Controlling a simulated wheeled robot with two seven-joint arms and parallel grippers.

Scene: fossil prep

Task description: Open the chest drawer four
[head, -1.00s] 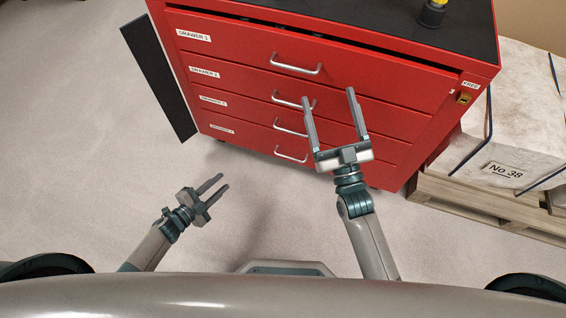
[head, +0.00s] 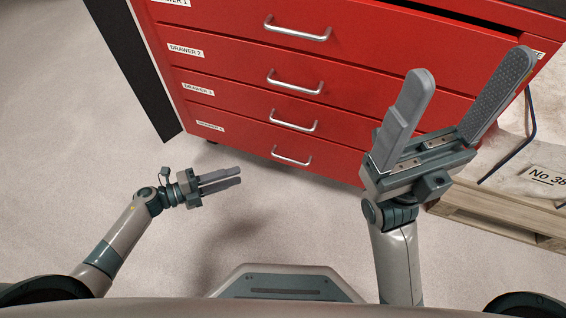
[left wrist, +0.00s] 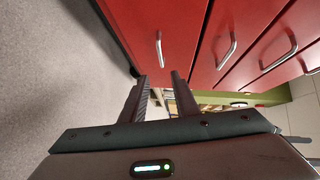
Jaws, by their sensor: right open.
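Drawer four (head: 250,143) is the lowest drawer of the red chest and looks shut. Its silver bar handle (head: 291,157) also shows in the left wrist view (left wrist: 159,50), ahead of the fingers. My left gripper (head: 239,176) is open and empty, low in front of the chest, left of and slightly below that handle in the head view, apart from it. Its fingers (left wrist: 161,80) show a gap between them in the left wrist view. My right gripper (head: 467,70) is open and empty, raised in front of the chest's right side, hiding part of the drawer fronts.
Drawers one to three, with handles (head: 298,31), (head: 295,82) and (head: 293,120), sit above. A dark panel (head: 135,70) stands along the chest's left side. A wooden pallet (head: 500,213) with a pale block marked No 38 is at right. The floor (head: 80,150) at left is clear.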

